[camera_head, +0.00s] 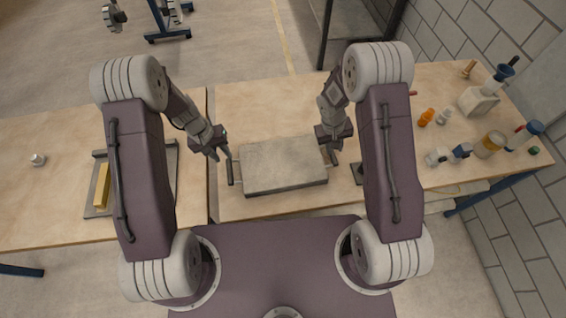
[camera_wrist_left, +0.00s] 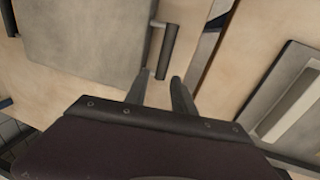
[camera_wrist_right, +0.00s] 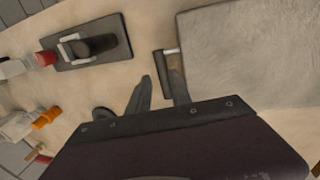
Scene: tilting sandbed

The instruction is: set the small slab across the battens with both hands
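The slab (camera_head: 285,164) is a grey rectangular plate lying on the wooden table, with a dark bar handle at each side. My left gripper (camera_head: 224,152) is open beside the left handle (camera_head: 230,170). In the left wrist view, that handle (camera_wrist_left: 168,50) lies just beyond the fingertips, with nothing between them. My right gripper (camera_head: 332,150) is open near the right handle. In the right wrist view, this handle (camera_wrist_right: 161,72) is close by the fingertips, nearer the right finger; contact cannot be told. I cannot clearly identify the battens.
A grey tray (camera_head: 98,211) with a yellow bar (camera_head: 102,186) lies on the left table, across a narrow gap. A dark plate with a clamp (camera_wrist_right: 90,47) is right of the slab in the head view. Bottles, jars (camera_head: 490,144) and small items crowd the right end. The table behind the slab is clear.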

